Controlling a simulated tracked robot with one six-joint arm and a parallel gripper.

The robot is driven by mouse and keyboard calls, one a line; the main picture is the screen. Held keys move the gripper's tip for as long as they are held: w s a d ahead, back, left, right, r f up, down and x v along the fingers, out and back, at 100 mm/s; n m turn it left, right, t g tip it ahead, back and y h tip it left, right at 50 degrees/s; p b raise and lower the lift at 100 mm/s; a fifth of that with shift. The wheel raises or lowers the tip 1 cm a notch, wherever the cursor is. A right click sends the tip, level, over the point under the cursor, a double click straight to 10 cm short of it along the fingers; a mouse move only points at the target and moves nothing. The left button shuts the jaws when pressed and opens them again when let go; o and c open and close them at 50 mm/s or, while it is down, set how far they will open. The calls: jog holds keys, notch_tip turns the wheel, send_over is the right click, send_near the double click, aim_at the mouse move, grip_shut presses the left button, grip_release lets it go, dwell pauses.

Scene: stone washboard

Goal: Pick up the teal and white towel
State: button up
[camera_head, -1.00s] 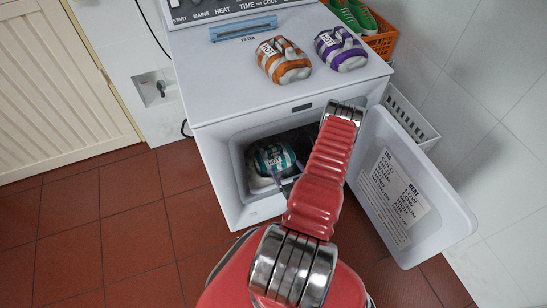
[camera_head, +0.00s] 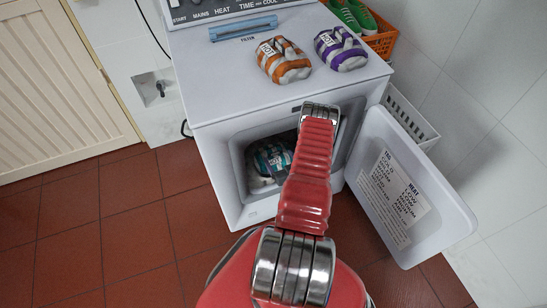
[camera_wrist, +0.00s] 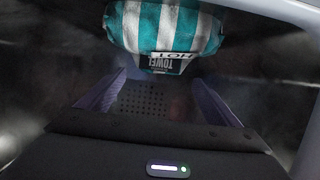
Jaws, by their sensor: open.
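The teal and white towel (camera_head: 268,160) is a rolled bundle inside the open dryer, partly hidden by my arm in the head view. In the wrist view the towel (camera_wrist: 168,28) is at the top centre, with a label reading "HOT TOWEL" facing me. My gripper (camera_wrist: 160,95) is open, with its two purplish fingers apart and the towel just beyond their tips. Nothing is between the fingers.
The white dryer (camera_head: 215,100) has its door (camera_head: 415,190) swung open to the right. An orange towel (camera_head: 284,60) and a purple towel (camera_head: 340,48) lie on top. An orange basket (camera_head: 383,40) with green shoes and a white basket (camera_head: 408,115) stand behind at right.

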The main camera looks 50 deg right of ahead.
aim_at(275, 151)
jog(key=shift+f+x, duration=0.15)
jog(key=shift+x, duration=1.15)
jog(key=shift+f+x, duration=0.1)
jog(key=shift+x, duration=1.2)
jog(key=shift+s, duration=0.1)
jog(key=shift+c, duration=0.2)
jog(key=c, duration=1.8)
jog(key=shift+r, duration=0.1)
jog(key=shift+r, duration=4.95)
